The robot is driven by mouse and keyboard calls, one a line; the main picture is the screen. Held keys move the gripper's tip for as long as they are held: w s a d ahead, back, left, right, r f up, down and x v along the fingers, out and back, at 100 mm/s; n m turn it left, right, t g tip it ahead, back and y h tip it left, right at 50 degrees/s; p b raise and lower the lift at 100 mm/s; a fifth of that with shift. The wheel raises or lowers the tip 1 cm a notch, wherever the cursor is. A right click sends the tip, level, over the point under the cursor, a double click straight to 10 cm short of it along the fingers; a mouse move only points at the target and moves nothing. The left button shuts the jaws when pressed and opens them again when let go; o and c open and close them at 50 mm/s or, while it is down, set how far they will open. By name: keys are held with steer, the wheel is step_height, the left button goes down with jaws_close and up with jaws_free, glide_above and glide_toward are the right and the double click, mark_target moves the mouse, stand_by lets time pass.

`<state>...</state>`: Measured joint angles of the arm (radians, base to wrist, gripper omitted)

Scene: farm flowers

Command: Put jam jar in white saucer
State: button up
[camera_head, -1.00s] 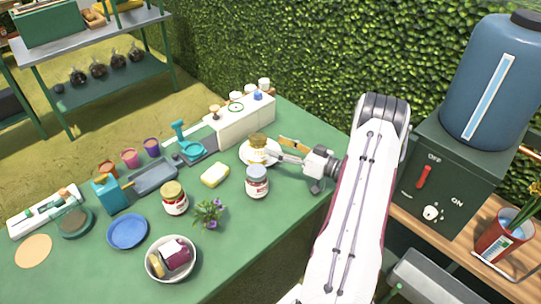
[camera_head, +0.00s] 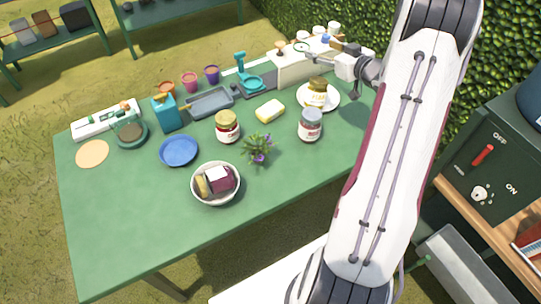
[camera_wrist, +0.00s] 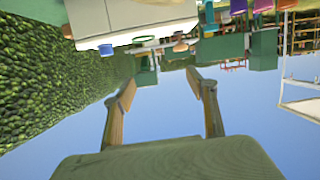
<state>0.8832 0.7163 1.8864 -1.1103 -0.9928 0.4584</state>
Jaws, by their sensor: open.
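A jar with a gold-brown lid and pale label (camera_head: 317,92) stands upright in the white saucer (camera_head: 333,104) at the table's right back. Its lower part sits inside the rim. My gripper (camera_head: 322,52) is above and behind this jar, apart from it, open and empty. In the wrist view its fingers (camera_wrist: 160,84) are spread with only sky and background between them. Two other jars stand on the table: one with a yellow lid and red label (camera_head: 228,127), and one with a grey lid (camera_head: 310,125).
A white box (camera_head: 305,66) stands at the back edge. The table's front left is clear.

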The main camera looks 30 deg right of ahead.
steer(key=s+a+r+m+g+h, duration=0.1)
steer(key=a+r+g+h, duration=0.1)
steer(key=a+r, duration=0.4)
steer(key=s+a+r+g+h, duration=0.15)
steer(key=a+r, duration=0.25)
steer(key=r, duration=0.4)
steer(key=s+a+g+y, duration=0.1)
steer(key=s+a+g, duration=0.1)
steer(key=s+a, duration=1.2)
steer(key=s+a+f+g+y, duration=0.1)
steer(key=s+a+g+y, duration=0.1)
steer(key=s+a, duration=1.1)
steer(key=s+g, duration=0.1)
steer(key=s, duration=0.4)
steer(key=shift+a+g, duration=0.35)
steer(key=shift+f, duration=0.1)
steer(key=o, duration=0.3)
steer(key=shift+o, duration=0.2)
steer(key=shift+w, duration=0.1)
